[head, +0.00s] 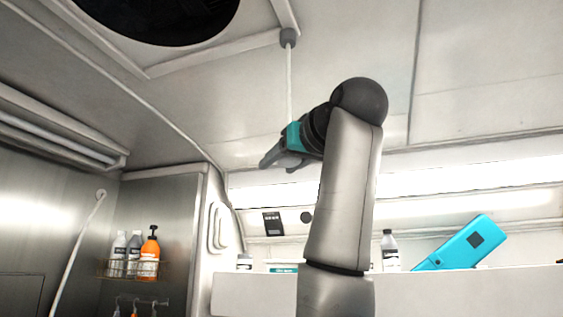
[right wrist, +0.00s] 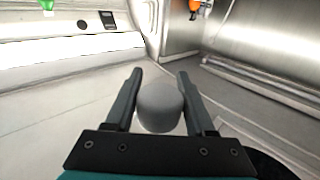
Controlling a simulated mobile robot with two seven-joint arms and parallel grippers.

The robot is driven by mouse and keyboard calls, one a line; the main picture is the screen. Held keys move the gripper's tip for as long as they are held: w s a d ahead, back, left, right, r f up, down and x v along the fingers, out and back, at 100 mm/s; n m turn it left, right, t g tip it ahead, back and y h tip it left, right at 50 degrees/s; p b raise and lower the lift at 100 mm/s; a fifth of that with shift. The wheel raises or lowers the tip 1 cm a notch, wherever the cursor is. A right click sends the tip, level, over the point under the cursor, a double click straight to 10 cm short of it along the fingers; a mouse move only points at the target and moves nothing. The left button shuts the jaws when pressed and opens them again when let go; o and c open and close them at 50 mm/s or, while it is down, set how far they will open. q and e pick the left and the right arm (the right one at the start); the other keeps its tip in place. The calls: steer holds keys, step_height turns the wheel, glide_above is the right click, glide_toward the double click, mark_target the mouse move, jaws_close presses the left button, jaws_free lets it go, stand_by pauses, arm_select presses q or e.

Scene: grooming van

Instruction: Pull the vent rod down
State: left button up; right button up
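The vent rod (head: 289,85) is a thin white rod hanging from a grey cap on the ceiling, beside the dark round vent opening (head: 160,10). Its lower part is hidden behind my right gripper (head: 279,164) in the head view. In the right wrist view, a grey rounded knob (right wrist: 160,108), seemingly the rod's lower end, sits between the two fingers of my right gripper (right wrist: 160,78). My left gripper is in neither view.
A wire rack (head: 118,269) with bottles hangs on the left wall. A shelf (head: 470,290) at the right carries a bottle (head: 389,250) and a tilted blue case (head: 456,246). The space directly below my right gripper looks free.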

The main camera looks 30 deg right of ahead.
steer(key=o, duration=0.4)
steer(key=shift+s, duration=0.1)
steer(key=s+a+b, duration=0.1)
steer(key=s+b, duration=0.8)
steer(key=s, duration=0.6)
steer(key=shift+b, duration=0.4)
steer(key=shift+a, duration=0.1)
